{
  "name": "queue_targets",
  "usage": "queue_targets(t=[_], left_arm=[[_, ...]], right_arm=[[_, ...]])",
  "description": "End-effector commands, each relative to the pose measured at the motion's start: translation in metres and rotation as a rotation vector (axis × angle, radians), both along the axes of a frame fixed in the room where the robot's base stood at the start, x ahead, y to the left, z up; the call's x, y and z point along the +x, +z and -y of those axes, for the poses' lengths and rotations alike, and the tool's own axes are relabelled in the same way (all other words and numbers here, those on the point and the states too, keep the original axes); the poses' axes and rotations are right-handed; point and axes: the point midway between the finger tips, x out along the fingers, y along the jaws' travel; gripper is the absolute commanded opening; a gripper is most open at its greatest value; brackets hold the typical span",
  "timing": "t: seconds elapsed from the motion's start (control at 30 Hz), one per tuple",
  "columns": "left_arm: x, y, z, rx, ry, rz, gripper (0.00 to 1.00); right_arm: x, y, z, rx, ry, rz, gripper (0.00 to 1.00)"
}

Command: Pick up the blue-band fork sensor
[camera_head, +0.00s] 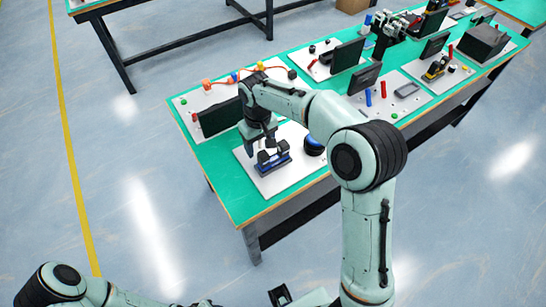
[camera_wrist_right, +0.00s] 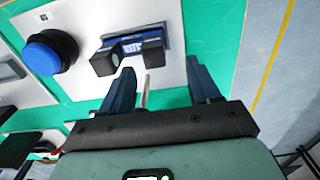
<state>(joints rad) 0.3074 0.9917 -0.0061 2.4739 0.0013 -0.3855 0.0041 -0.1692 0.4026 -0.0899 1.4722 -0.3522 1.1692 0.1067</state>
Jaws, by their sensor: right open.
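The blue-band fork sensor (camera_head: 271,162) is a small dark block with two prongs and a blue band. It sits on a white plate (camera_head: 300,176) at the near left end of the green bench. My right gripper (camera_head: 262,146) is above it, pointing down. In the right wrist view the fork sensor (camera_wrist_right: 130,47) lies beyond the fingertips, towards the left finger. The right gripper (camera_wrist_right: 160,78) is open there, with nothing held between its fingers. A thin pale peg (camera_wrist_right: 146,92) shows between them.
A round blue button (camera_wrist_right: 48,52) stands beside the fork sensor on the same plate; part of it shows in the head view (camera_head: 313,146). A dark upright panel (camera_head: 221,117) is behind. More plates with parts fill the bench to the right.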

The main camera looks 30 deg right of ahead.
Motion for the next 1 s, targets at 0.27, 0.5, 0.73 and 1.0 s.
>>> queue_targets(t=[0.27,0.5,0.73,1.0], left_arm=[[-0.001,-0.003,0.0,0.001,0.0,-0.002,0.43],[-0.003,-0.005,0.0,0.0,0.0,-0.002,0.43],[-0.003,-0.006,0.0,0.0,0.0,-0.003,0.43],[-0.003,-0.006,0.0,0.0,0.0,-0.002,0.43]], right_arm=[[0.0,-0.026,0.001,0.0,-0.001,-0.001,0.62],[-0.006,-0.06,0.009,0.0,-0.001,-0.004,0.62],[-0.004,-0.076,0.008,0.0,0.0,0.001,0.62],[-0.004,-0.075,0.008,0.0,0.0,0.001,0.29]])
